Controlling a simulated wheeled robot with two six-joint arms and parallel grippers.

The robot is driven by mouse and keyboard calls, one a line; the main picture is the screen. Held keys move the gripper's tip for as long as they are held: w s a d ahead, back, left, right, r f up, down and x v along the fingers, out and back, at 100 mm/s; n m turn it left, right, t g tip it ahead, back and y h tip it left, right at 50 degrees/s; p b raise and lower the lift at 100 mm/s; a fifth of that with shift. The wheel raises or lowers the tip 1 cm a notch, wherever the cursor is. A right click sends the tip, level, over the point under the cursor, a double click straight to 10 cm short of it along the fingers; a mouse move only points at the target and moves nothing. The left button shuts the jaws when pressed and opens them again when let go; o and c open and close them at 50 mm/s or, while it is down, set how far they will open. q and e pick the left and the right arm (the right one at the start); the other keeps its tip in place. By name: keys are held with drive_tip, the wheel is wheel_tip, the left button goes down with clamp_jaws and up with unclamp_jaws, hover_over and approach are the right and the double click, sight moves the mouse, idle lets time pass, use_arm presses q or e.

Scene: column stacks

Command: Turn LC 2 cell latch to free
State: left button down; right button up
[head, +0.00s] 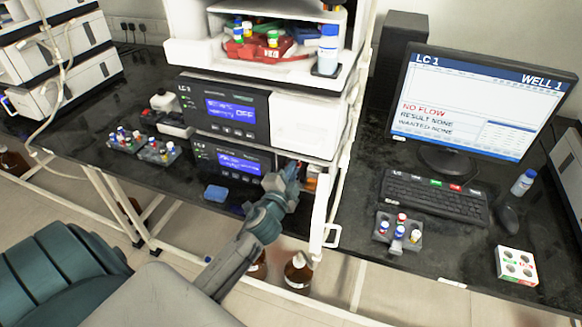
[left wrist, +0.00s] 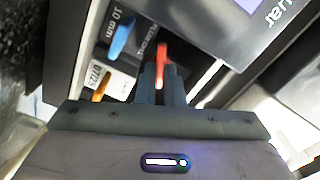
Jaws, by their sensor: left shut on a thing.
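My left gripper (head: 293,172) is at the right end of the lowest module (head: 232,160) of the middle stack, by a small opening. In the left wrist view its two dark fingers (left wrist: 161,84) are shut on a red lever (left wrist: 162,55), which stands up between the tips. A blue lever (left wrist: 122,38) and an orange piece (left wrist: 101,90) sit to its left. Printed labels beside them read "10 mm" and, partly, "D1725". My right gripper is not in view.
An open white door (head: 319,205) stands just right of my left gripper. A blue block (head: 216,193) lies on the bench in front of the module. Vial racks (head: 157,150) stand to the left. A monitor (head: 470,100) and keyboard (head: 433,198) are on the right bench.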

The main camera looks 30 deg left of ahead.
use_arm(q)
drive_tip(key=m+p, duration=0.1)
drive_tip(key=m, duration=0.3)
drive_tip(key=shift+m+p, duration=0.4)
drive_tip(key=shift+f, duration=0.1)
drive_tip(key=c, duration=1.5)
unclamp_jaws()
drive_tip(key=shift+c, duration=0.2)
